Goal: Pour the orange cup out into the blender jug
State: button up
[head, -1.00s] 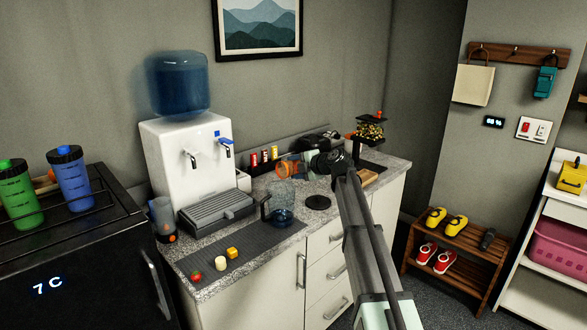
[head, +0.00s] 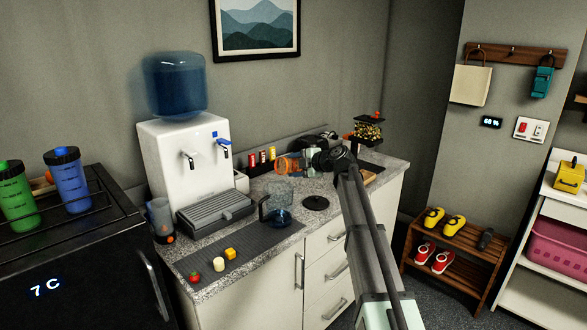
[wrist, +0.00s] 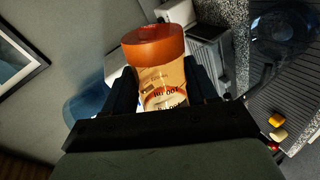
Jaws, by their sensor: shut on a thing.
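The orange cup (head: 288,165) is see-through with a solid orange end. It lies tipped nearly on its side above the back of the counter. My gripper (head: 318,161) is shut around it from the right; the wrist view shows the cup (wrist: 160,76) between both fingers. Its contents cannot be made out. The clear blender jug (head: 281,197), with a black handle and dark bluish base, stands upright on the counter. The jug is below the cup and slightly nearer the front, apart from it. The jug also shows at the top right of the wrist view (wrist: 285,32).
A water dispenser (head: 184,160) stands left of the jug. A black round lid (head: 316,203) lies right of the jug. A dark mat (head: 250,246) in front holds several small food pieces. A dark stand (head: 369,140) and small canisters (head: 262,157) are at the back.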

jog(key=shift+w+d+r+m+g+y, duration=0.2)
jog(key=shift+r+m+g+y, duration=0.15)
jog(key=shift+m+y, duration=0.25)
jog(key=m, duration=0.1)
jog(key=m+y, duration=0.1)
jog(key=m, duration=0.1)
jog(key=shift+s+a+r+g+y, duration=0.1)
jog(key=shift+r+g+y, duration=0.1)
jog(key=shift+g+y, duration=0.15)
jog(key=m, duration=0.1)
jog(key=m+y, duration=0.1)
jog(key=m, duration=0.1)
jog(key=shift+s+a+f+m+y, duration=0.15)
jog(key=shift+s+a+m+y, duration=0.15)
jog(key=shift+s+a+y, duration=0.1)
jog(key=m, duration=0.2)
jog(key=s+a+m+y, duration=0.1)
jog(key=shift+s+a+f+m+y, duration=0.15)
jog(key=shift+f+m+y, duration=0.1)
jog(key=shift+f+m, duration=0.15)
